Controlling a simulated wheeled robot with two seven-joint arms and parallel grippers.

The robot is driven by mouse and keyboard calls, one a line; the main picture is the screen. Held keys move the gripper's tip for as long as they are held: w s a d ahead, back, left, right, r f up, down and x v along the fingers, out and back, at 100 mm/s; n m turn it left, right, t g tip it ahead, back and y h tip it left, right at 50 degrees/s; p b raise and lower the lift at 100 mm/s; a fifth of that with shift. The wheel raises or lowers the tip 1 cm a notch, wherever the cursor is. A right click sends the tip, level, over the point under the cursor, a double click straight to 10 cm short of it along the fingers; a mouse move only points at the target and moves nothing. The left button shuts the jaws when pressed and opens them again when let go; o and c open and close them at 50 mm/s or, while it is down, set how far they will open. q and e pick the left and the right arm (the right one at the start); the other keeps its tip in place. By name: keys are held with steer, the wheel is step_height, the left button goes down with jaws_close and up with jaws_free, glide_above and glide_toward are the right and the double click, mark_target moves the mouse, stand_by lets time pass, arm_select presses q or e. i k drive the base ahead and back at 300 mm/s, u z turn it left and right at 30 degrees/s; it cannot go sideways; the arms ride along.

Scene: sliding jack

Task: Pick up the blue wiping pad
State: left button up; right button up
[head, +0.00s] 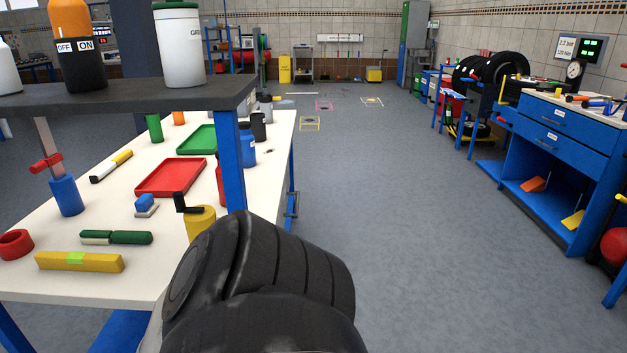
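A small blue block on a pale grey base (146,203), which looks like the blue wiping pad, lies on the white tabletop (146,271) of the workbench at the left. It sits just in front of the red tray and left of a yellow can with a black handle (200,221). Nothing holds it. A large black rounded part at the bottom middle looks like a link of my own arm; it covers the bench's near right corner. Neither gripper's fingers show in the head view.
A red tray (171,177), a green tray (197,139), a dark green tool (117,237) and a yellow bar (79,261) share the bench. Open floor (430,220) lies right.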

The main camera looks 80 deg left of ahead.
mark_target(145, 205)
steer(key=k, duration=1.95)
steer(key=u, duration=0.1)
